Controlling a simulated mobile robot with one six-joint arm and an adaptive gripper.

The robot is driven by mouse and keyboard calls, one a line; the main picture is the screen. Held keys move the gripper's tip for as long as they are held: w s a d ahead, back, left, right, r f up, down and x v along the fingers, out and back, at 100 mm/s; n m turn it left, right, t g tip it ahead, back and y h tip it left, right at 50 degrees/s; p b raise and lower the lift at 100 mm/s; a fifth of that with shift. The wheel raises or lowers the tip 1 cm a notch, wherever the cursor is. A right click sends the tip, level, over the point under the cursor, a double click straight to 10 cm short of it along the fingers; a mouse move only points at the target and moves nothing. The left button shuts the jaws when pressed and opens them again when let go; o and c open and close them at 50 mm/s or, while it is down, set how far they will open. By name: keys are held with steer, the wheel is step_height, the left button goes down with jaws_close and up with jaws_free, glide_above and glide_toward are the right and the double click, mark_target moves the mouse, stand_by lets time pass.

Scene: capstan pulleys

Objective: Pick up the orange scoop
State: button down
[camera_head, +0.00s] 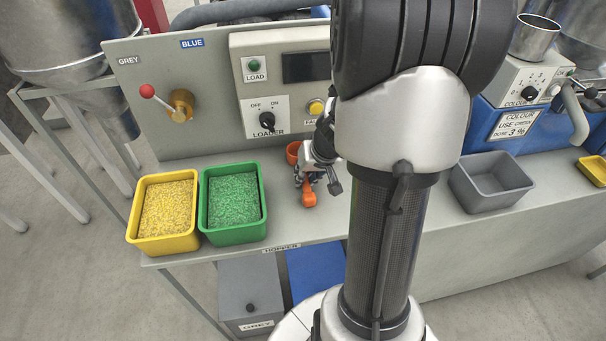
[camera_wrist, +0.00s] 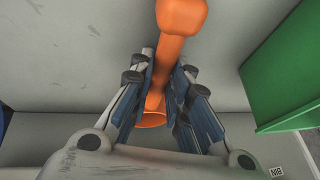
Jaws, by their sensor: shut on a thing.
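The orange scoop (camera_wrist: 180,48) lies between the two blue-padded fingers of my gripper (camera_wrist: 165,90) in the wrist view. The fingers are shut on its narrow handle. Its thick end points to the top of the wrist view, and its round cup shows low between the fingers. In the head view the scoop (camera_head: 308,197) shows on both sides of my gripper (camera_head: 308,180), over the grey bench to the right of the green bin. Part of it is hidden by the fingers. I cannot tell whether the scoop touches the bench.
A green bin (camera_head: 205,222) and a yellow bin (camera_head: 135,225), both full of granules, stand left of my gripper. The control panel (camera_head: 215,110) with a red-knobbed lever (camera_head: 147,91) rises behind. An empty grey tray (camera_head: 490,190) stands on the right. The bench front (camera_head: 325,222) is clear.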

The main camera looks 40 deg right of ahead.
steer(key=shift+r, duration=0.1)
steer(key=shift+r+p, duration=0.45)
steer(key=shift+r, duration=0.2)
step_height(320, 180, up, 2)
steer(key=shift+r+p, duration=0.2)
steer(key=shift+p, duration=0.5)
steer(key=s+b, duration=0.1)
steer(key=s, duration=0.4)
steer(key=s+a+b, duration=0.1)
steer(key=s+b, duration=0.1)
steer(key=s, duration=0.4)
steer(key=s+b, duration=0.2)
steer(key=s, duration=0.3)
steer(key=shift+s+a+f, duration=0.15)
steer(key=shift+a+f, duration=0.1)
steer(key=shift+f, duration=0.15)
steer(key=shift+s+a+r+b, duration=0.1)
steer(key=shift+s+r+b, duration=0.05)
steer(key=shift+s+b, duration=0.35)
steer(key=w+d+r+n+y+p, duration=0.15)
steer(key=w+r+n+p, duration=0.3)
steer(key=w, duration=0.55)
steer(key=shift+y, duration=0.25)
steer(key=shift+s+a+f+b, duration=0.1)
steer(key=shift+f+b, duration=1.75)
steer(key=shift+f, duration=1.55)
steer(key=shift+f+b, duration=0.55)
steer(key=shift+b, duration=0.15)
